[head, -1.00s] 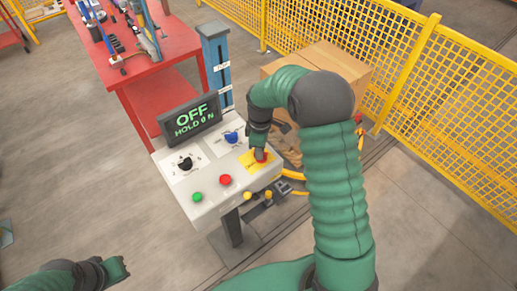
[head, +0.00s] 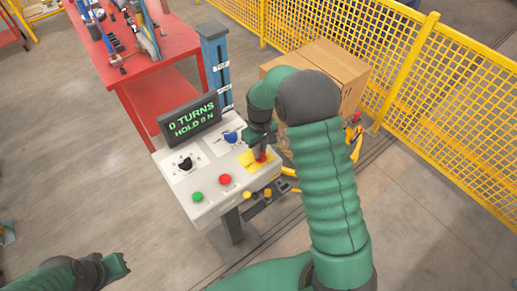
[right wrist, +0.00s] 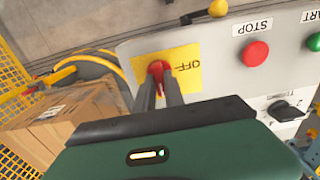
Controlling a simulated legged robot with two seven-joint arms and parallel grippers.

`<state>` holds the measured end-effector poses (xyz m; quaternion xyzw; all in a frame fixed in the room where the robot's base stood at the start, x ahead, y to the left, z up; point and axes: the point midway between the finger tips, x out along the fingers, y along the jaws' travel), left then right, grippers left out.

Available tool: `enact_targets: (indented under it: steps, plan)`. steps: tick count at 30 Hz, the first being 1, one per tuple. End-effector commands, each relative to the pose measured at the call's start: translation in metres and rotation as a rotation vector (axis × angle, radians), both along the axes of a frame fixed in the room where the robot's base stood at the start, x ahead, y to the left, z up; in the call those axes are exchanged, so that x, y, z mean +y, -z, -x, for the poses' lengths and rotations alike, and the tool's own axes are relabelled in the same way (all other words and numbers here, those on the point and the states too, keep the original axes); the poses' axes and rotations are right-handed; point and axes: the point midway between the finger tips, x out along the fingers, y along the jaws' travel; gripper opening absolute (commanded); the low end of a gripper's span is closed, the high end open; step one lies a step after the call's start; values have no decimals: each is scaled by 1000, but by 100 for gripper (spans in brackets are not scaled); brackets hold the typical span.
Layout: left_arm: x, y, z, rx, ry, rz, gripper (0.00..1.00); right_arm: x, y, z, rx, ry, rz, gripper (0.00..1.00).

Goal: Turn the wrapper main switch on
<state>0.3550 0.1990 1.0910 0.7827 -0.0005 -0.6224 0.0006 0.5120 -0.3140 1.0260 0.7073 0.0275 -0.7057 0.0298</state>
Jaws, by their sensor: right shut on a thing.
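The main switch is a red handle (head: 261,157) on a yellow plate (head: 246,159) at the right end of the control panel (head: 209,209). In the right wrist view the red handle (right wrist: 158,70) sits between the fingers, beside the printed word OFF on the yellow plate (right wrist: 186,62). My right gripper (head: 262,150) is shut on the handle, which its fingers partly hide. The panel display (head: 192,117) reads "0 TURNS HOLD 0 N". My left gripper (head: 124,265) is low at the left, away from the panel; its finger opening is unclear.
The panel has a green button (head: 197,197), a red stop button (head: 225,180), a black knob (head: 185,163) and a blue knob (head: 230,137). A cardboard box (head: 335,65) stands behind my right arm, near yellow fencing (head: 450,110). A red table (head: 110,75) is behind the panel.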

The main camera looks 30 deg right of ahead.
Motion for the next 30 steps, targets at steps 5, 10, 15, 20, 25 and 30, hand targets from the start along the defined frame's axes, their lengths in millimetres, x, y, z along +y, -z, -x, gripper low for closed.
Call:
enact_targets:
  steps: [5,10,15,20,25,30]
  plan:
    - [0,0,0,0,0,0,0,-1,4,6,19,20,-1,0]
    - [0,0,0,0,0,0,0,0,5,7,20,22,-2,0]
    - [0,0,0,0,0,0,0,0,5,7,21,22,-3,0]
    - [0,0,0,0,0,0,0,0,4,5,16,21,-3,32]
    - [0,0,0,0,0,0,0,1,3,3,11,19,-2,35]
    - [0,0,0,0,0,0,0,1,1,1,8,18,-1,35]
